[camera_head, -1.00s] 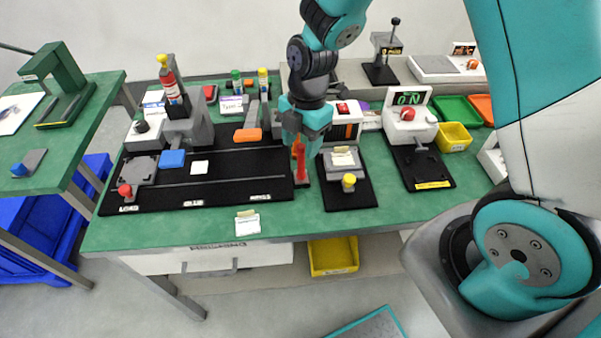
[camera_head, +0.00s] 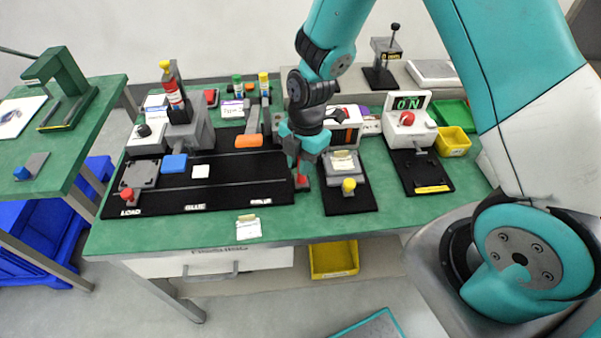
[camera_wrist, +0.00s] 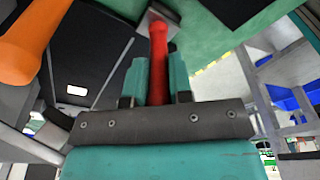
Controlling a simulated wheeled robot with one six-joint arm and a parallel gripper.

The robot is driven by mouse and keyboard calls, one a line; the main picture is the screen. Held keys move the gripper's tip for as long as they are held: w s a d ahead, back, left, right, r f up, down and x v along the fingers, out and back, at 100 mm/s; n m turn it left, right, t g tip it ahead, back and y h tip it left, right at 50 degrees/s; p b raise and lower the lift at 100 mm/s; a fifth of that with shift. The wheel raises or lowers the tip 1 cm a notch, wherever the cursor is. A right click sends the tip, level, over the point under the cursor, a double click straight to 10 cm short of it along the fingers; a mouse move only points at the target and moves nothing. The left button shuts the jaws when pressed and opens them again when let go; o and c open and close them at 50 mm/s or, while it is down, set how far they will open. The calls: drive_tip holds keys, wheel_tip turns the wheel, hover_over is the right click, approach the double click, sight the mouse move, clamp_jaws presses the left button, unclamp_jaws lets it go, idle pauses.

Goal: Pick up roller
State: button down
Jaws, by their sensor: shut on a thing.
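The roller has a red handle (camera_wrist: 158,60) and a grey end piece (camera_wrist: 160,14). In the wrist view my gripper (camera_wrist: 157,80) is shut on the handle, with one teal finger on each side. In the head view my gripper (camera_head: 303,155) points down at the right end of the black mat. The red handle (camera_head: 301,180) stands roughly upright below it, partly hidden by the fingers. Whether the roller touches its place below is not clear.
The black mat (camera_head: 225,181) with a blue block (camera_head: 174,163) lies to the left. A grey fixture with a yellow knob (camera_head: 348,186) stands close on the right. An orange-ended tool (camera_head: 249,141) lies behind left. The green table front is mostly clear.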

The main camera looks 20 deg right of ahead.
wheel_tip(320, 180, up, 20)
drive_tip(key=shift+b, duration=0.4)
idle(0.5)
